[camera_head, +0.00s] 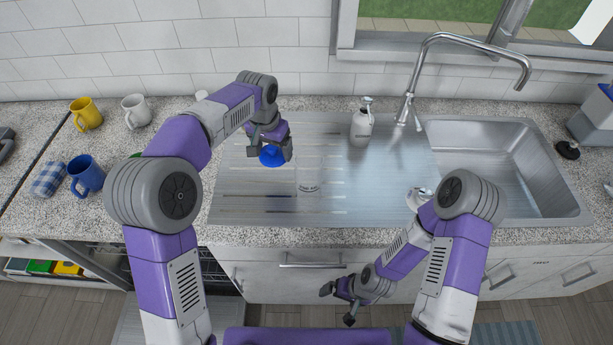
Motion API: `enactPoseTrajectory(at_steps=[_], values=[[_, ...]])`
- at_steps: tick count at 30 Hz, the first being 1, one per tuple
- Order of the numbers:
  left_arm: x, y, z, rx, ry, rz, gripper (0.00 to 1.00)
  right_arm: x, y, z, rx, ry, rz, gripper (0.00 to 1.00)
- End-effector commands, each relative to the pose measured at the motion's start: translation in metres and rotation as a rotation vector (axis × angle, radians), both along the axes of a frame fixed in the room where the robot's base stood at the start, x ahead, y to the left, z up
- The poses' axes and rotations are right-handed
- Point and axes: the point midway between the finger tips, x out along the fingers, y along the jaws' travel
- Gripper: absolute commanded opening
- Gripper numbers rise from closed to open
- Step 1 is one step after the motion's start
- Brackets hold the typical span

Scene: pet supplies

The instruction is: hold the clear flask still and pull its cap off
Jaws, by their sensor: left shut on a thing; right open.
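A clear flask (308,182) stands on the ribbed steel drainboard and is hard to make out against the metal. A blue cap (271,155) is between the fingers of my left gripper (274,150), to the left of and slightly behind the flask in the head view. My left gripper is shut on this cap, and the cap looks apart from the flask. My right gripper (341,301) is open and empty, low in front of the cabinet doors, away from the flask.
A soap dispenser (361,122) stands behind the flask to the right. The faucet (410,100) and sink basin (490,165) are farther right. Yellow (86,113), white (136,111) and blue (86,175) mugs stand at the left. The drainboard around the flask is mostly clear.

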Motion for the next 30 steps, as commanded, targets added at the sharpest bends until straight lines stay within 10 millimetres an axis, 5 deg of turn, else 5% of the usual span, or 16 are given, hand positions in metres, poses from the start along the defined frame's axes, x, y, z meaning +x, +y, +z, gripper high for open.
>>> enactPoseTrajectory(at_steps=[22,30], values=[[-0.001,0.001,-0.099,0.001,0.003,0.001,0.46,0.000,0.000,-0.028,0.000,0.000,0.000,1.00],[0.000,0.000,-0.103,-0.001,-0.001,0.001,0.46,0.000,0.000,-0.028,0.000,0.000,0.000,1.00]])
